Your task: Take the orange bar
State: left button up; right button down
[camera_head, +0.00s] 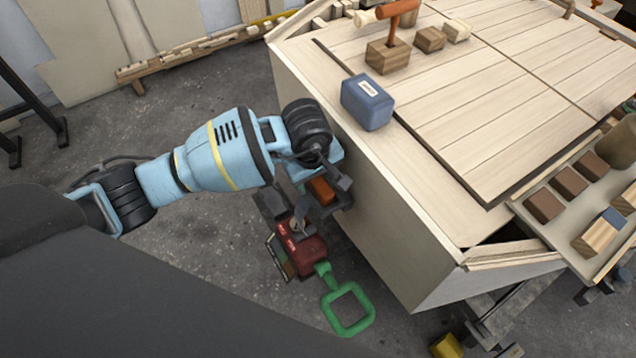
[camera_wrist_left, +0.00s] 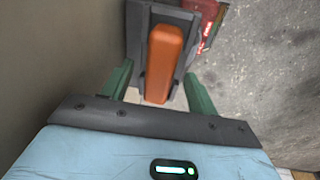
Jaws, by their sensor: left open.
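The orange bar (camera_head: 322,190) shows in the head view beside the hull's near side wall, partly covered by my left gripper. In the left wrist view the orange bar (camera_wrist_left: 164,60) sits upright in the picture on a dark grey holder (camera_wrist_left: 138,40). My left gripper (camera_wrist_left: 158,80) is open, its green fingers to either side of the bar's lower end with visible gaps. I cannot tell whether the fingertips reach down to the bar's depth. My right gripper is not in view.
The plywood hull (camera_head: 365,215) stands close beside my left gripper. A red tool with a green loop handle (camera_head: 347,309) is just below the bar. A blue-grey block (camera_head: 368,103) sits on the hull's edge. Concrete floor (camera_head: 190,260) is open to the left.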

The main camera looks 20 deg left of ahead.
aim_at(319, 179)
pick_arm(q)
grip_shut()
dwell(0.3)
jog(key=shift+r, duration=0.2)
jog(key=shift+r, duration=0.3)
notch_tip(319, 179, up, 3)
jog(key=shift+s+d+f, duration=0.1)
jog(key=shift+s, duration=0.05)
jog(key=s+d+r+p, duration=0.1)
jog(key=s+d, duration=0.2)
jog(key=s, duration=1.2)
jog(key=shift+d, duration=0.4)
